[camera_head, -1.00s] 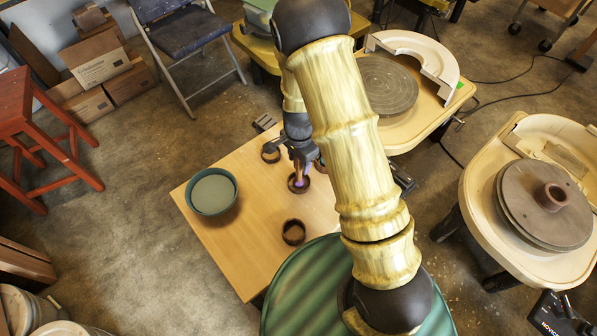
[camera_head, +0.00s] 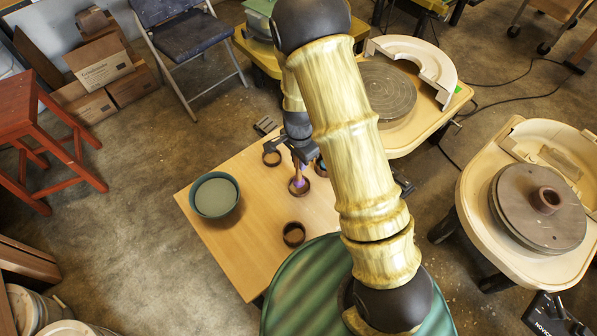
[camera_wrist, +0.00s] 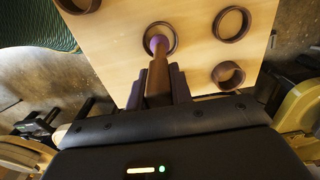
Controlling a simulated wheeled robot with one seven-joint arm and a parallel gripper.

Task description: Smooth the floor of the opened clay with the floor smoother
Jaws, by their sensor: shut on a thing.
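My gripper (camera_wrist: 157,85) is shut on a tool with a brown handle (camera_wrist: 158,78) and a pink-purple rounded end (camera_wrist: 155,43), which I take to be the floor smoother. In the wrist view the rounded end shows within a dark ring holder (camera_wrist: 172,34) on the wooden table; I cannot tell whether it is inside the ring or above it. In the head view my gripper (camera_head: 299,168) is over the same ring. The opened clay (camera_head: 547,200), a brown lump with a hole, sits on the wheel at the right, well away from my gripper.
The wooden table (camera_head: 240,245) holds other dark rings (camera_head: 294,233) and a green bowl of greyish contents (camera_head: 215,196). A second wheel with an empty disc (camera_head: 387,91) stands behind. A red stool (camera_head: 50,150), a folding chair (camera_head: 178,35) and boxes are at the left.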

